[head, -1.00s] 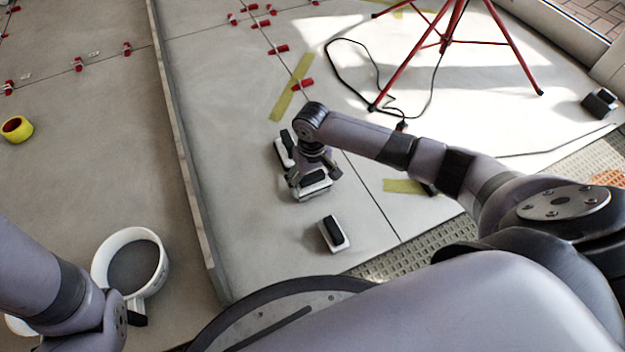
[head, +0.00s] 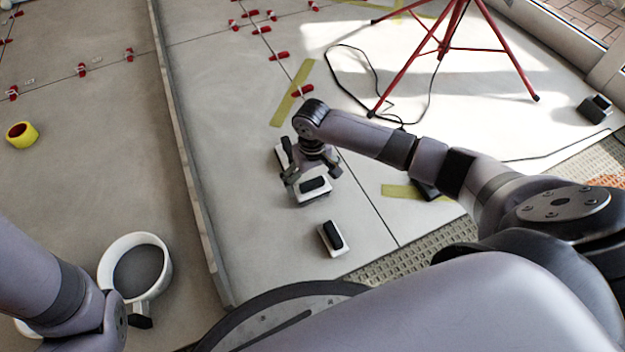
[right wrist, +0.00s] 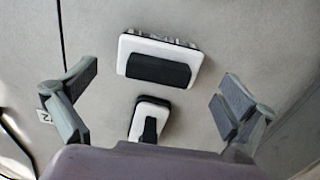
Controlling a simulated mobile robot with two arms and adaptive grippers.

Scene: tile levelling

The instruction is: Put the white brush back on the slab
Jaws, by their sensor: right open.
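A white brush with a black grip (head: 315,187) lies flat on the pale slab (head: 240,200) just below my right gripper (head: 313,175). Two similar white blocks with black grips lie near it, one (head: 332,238) nearer to me and one (head: 281,155) partly hidden behind the gripper. In the right wrist view my gripper (right wrist: 160,108) is open and empty, with its fingers wide apart. Between and beyond them are a white piece with bristles along its edge (right wrist: 158,60) and a second white piece with a black grip (right wrist: 149,120). My left arm shows at lower left, its gripper out of sight.
A white bucket (head: 108,278) stands at lower left, near a raised edge (head: 190,190). Red tripod legs (head: 405,62) and a black cable stand beyond the slab's middle. Red clips (head: 278,56) line the tile joints.

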